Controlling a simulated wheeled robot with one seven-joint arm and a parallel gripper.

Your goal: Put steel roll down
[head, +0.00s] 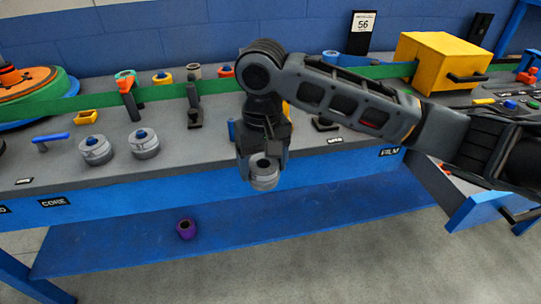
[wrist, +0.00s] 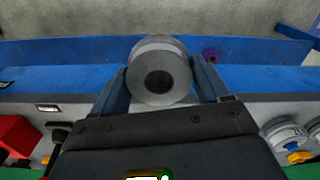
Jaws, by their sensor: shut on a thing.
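A grey steel roll (head: 264,176) with a dark round hole is held in my gripper (head: 263,158), in front of the bench's front edge in the head view. In the wrist view the steel roll (wrist: 160,72) sits between the two fingers of my gripper (wrist: 160,85), its hollow end facing the camera. The fingers are shut on its sides. The roll hangs in the air over the lower blue shelf (head: 330,205). What lies directly under it is partly hidden by the roll and gripper.
Two similar grey rolls (head: 96,150) (head: 145,144) stand on the grey bench top at left. A purple roll (head: 186,229) lies on the lower shelf. A yellow box (head: 440,60) stands at the back right. An open blue drawer (head: 470,195) sticks out at right. The lower shelf's middle is clear.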

